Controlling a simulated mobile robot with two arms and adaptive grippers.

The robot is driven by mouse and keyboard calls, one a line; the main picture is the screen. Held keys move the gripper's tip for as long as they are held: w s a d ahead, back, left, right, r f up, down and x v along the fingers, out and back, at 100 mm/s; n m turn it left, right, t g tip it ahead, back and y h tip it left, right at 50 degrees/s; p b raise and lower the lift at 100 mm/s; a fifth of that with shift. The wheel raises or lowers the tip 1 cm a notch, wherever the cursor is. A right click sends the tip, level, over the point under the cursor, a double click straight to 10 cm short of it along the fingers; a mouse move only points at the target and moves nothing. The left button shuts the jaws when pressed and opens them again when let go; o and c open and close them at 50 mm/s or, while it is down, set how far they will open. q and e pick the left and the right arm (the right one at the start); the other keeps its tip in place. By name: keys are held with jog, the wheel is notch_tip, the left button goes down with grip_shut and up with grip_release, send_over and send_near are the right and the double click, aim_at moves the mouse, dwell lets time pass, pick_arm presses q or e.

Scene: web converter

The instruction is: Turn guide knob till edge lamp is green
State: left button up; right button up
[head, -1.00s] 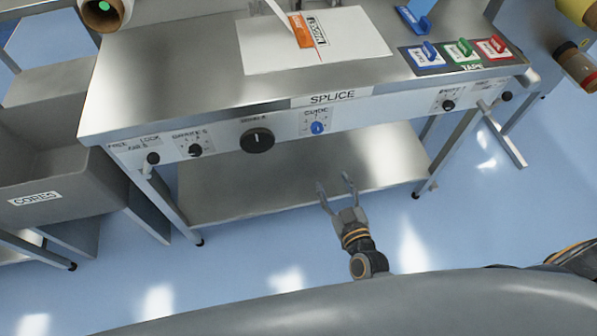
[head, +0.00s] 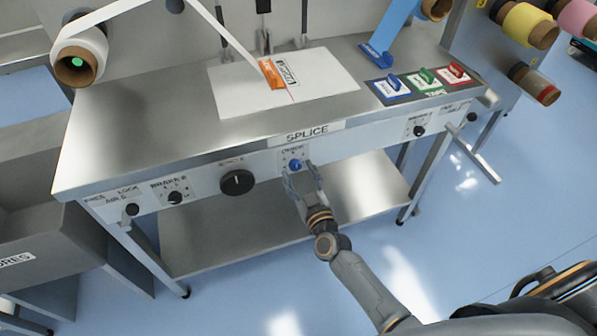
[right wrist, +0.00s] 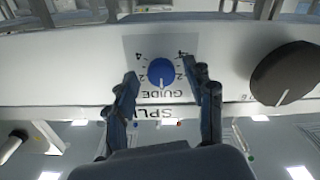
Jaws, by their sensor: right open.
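The blue guide knob (head: 295,165) sits on the front panel of the splice table, under the SPLICE label. It also shows in the right wrist view (right wrist: 162,72), where the picture is upside down; its white mark points toward the word GUIDE. My right gripper (head: 300,172) is open just in front of the knob. In the right wrist view its fingers (right wrist: 161,74) stand on either side of the knob, apart from it as far as I can tell. I cannot identify an edge lamp for certain. My left gripper is not in view.
A large black knob (head: 237,182) lies left of the guide knob. Smaller black knobs (head: 175,197) line the panel. On the tabletop (head: 150,130) are a white sheet and tape dispensers (head: 424,80). A white roll (head: 80,55) with a green spot hangs at left.

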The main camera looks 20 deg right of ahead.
jog(key=shift+w, duration=0.45)
jog(key=shift+c, duration=0.2)
grip_shut()
jog(key=shift+m, duration=0.3)
jog(key=shift+a+m, duration=0.15)
jog(key=shift+m, duration=2.45)
